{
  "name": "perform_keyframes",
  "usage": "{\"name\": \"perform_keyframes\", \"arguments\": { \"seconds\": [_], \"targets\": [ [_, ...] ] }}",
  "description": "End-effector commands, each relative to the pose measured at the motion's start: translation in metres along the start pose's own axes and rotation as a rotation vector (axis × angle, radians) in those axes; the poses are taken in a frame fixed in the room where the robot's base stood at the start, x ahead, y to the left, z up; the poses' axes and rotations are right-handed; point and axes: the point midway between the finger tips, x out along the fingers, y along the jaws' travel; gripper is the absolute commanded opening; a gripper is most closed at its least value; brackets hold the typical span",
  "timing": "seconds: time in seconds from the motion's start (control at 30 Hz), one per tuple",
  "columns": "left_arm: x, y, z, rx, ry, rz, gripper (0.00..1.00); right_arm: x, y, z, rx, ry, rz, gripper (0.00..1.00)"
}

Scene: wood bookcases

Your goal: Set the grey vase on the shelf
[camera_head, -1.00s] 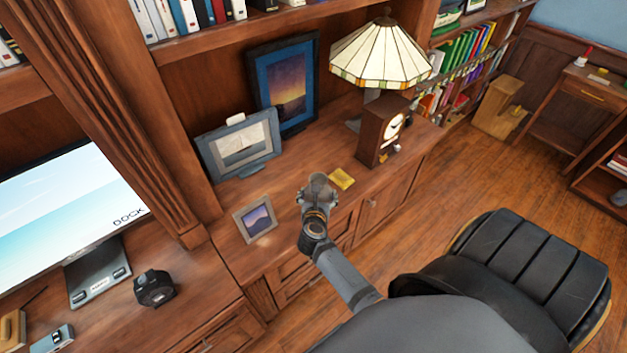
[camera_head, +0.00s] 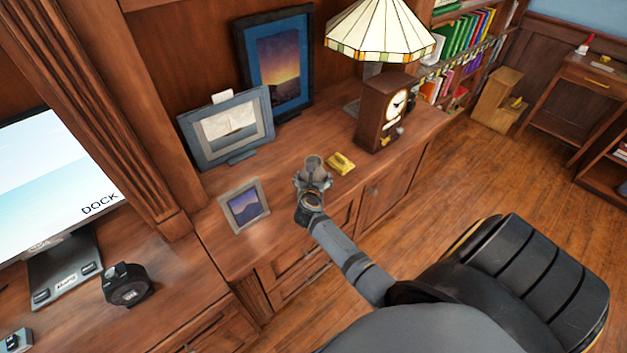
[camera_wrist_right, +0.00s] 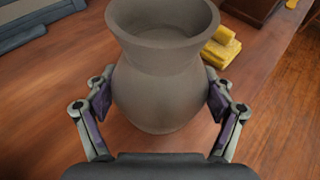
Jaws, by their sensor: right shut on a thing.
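The grey vase (camera_wrist_right: 165,85) is upright between the two fingers of my right gripper (camera_wrist_right: 160,108) in the right wrist view. The finger pads press on both sides of its round belly. In the head view the small vase (camera_head: 314,164) shows at the end of my right gripper (camera_head: 313,182), over the front part of the wooden shelf top (camera_head: 290,195). Whether the vase's base touches the wood I cannot tell. My left gripper is not in view.
A small picture frame (camera_head: 244,205) stands left of the vase, and a yellow object (camera_head: 341,163) lies close to its right. A clock (camera_head: 385,112), a lamp (camera_head: 380,30) and larger frames (camera_head: 228,130) stand behind. A black chair (camera_head: 520,280) is at the lower right.

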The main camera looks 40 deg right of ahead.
Motion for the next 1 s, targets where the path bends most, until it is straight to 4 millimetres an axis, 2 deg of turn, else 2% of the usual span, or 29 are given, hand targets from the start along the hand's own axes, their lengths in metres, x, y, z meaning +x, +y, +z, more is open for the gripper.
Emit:
{"name": "perform_keyframes", "arguments": {
  "seconds": [0.3,0.33,0.43,0.87,1.0],
  "targets": [
    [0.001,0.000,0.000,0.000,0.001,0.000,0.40,0.001,0.000,-0.002,0.000,0.000,0.001,0.33],
    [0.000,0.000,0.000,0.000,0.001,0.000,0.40,0.000,0.000,-0.002,0.000,0.002,0.000,0.85],
    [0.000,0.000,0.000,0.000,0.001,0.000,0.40,0.000,0.000,-0.002,0.000,0.002,0.000,0.99],
    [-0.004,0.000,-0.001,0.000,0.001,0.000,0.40,-0.003,0.000,0.003,0.000,0.002,0.000,1.00],
    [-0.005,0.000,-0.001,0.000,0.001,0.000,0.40,-0.028,0.000,0.000,0.002,0.004,0.002,1.00]
  ]
}}
